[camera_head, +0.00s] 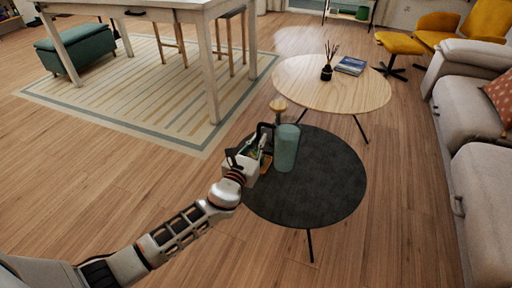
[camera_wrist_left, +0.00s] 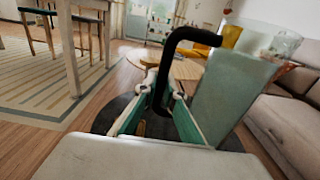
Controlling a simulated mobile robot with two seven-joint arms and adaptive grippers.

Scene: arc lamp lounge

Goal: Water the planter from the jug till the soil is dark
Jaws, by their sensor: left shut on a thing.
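The jug (camera_head: 286,149) is a teal cylinder with a black handle, upright over the left part of the dark round table (camera_head: 325,195). I cannot tell whether its base touches the table. My left gripper (camera_head: 263,143) is at the jug's left side, shut on the handle. In the left wrist view, the green-padded fingers of the left gripper (camera_wrist_left: 162,97) close around the black handle, with the translucent green body of the jug (camera_wrist_left: 225,98) to their right. I cannot make out a planter or soil in either view. My right gripper is out of view.
A small wooden-topped piece (camera_head: 278,106) stands just behind the jug. A light wooden table (camera_head: 345,98) behind holds a reed diffuser (camera_head: 327,73) and books (camera_head: 350,66). A grey sofa (camera_head: 480,175) borders the right. The dark table's front and right are clear.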

